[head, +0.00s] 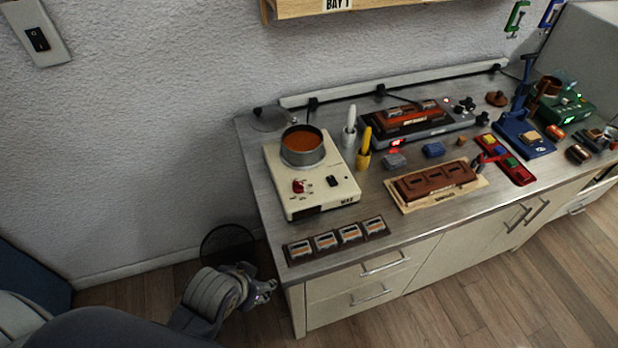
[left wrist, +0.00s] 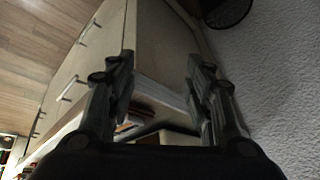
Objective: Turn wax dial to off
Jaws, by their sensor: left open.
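The wax dial (head: 299,186) is a small red knob on the front left of the cream wax heater (head: 330,208). Tiny marks surround it, too small to read. A grey pot of orange-brown wax (head: 303,147) sits on top of the heater. My left gripper (head: 270,287) is low at the bench's left front corner, apart from the heater. In the left wrist view it (left wrist: 160,95) is open and empty, with the bench edge and cabinet front beyond its fingers. My right gripper is not in view.
A dark switch (head: 333,181) sits right of the dial. A tray of several labelled pieces (head: 337,240) lies along the front edge. White and yellow holders (head: 363,158) stand right of the heater. Wall is behind; a dark bin (head: 228,243) is left of the bench.

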